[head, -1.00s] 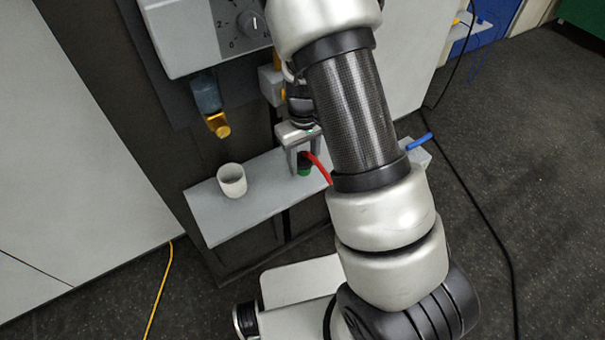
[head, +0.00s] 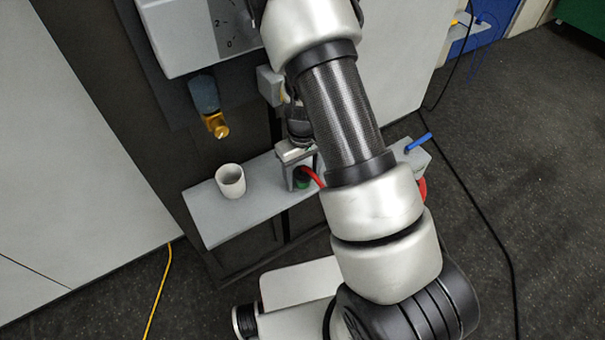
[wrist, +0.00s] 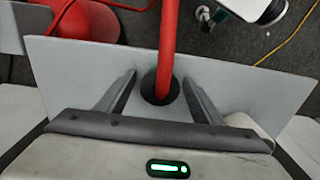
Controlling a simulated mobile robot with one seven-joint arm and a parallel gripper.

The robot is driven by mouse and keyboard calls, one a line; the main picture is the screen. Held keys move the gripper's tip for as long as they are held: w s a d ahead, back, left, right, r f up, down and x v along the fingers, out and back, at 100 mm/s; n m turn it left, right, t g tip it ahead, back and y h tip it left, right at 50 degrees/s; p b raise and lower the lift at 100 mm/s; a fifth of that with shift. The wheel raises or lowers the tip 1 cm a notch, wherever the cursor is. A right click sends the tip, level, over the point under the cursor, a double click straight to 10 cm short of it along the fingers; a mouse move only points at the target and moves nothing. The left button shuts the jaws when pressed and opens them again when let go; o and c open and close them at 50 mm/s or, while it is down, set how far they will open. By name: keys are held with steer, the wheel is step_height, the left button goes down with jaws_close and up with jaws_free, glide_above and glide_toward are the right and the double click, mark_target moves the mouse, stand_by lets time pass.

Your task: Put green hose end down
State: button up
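The green hose end (head: 302,182) is upright at the grey shelf (head: 228,222), with the red hose (head: 314,177) leaving its top. In the wrist view the red hose (wrist: 168,45) runs into a dark round end piece (wrist: 160,88) over the shelf (wrist: 70,62); no green shows there. My gripper (head: 300,178) points down over the hose end. In the wrist view my gripper's fingers (wrist: 159,84) stand apart on both sides of the end piece, with narrow gaps visible. The hose end's underside is hidden, so its contact with the shelf cannot be seen.
A white cup (head: 230,181) stands on the shelf to the left, below an orange-tipped nozzle (head: 217,125). A blue handle (head: 418,142) is at the shelf's right end. A red object (wrist: 85,22) lies beyond the shelf edge. A yellow cable (head: 159,290) crosses the floor.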

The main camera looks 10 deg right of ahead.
steer(key=shift+r, duration=0.1)
step_height(320, 180, up, 12)
steer(key=shift+f+p, duration=0.15)
steer(key=shift+p, duration=0.35)
step_height(320, 180, up, 9)
steer(key=t+y, duration=0.1)
glide_above(302, 169)
steer(key=s+a, duration=0.1)
steer(key=s, duration=0.1)
steer(key=s+r+m+t, duration=0.2)
steer(key=s+r+t, duration=0.1)
steer(key=s+r, duration=0.8)
steer(key=s+d+r+m+t+h, duration=0.1)
steer(key=s+r, duration=0.4)
steer(key=shift+s+d+r+m+t, duration=0.2)
steer(key=shift+r+m+t, duration=0.1)
steer(key=shift+r, duration=0.1)
step_height(302, 169, up, 4)
steer(key=p, duration=0.3)
steer(key=shift+p, duration=0.4)
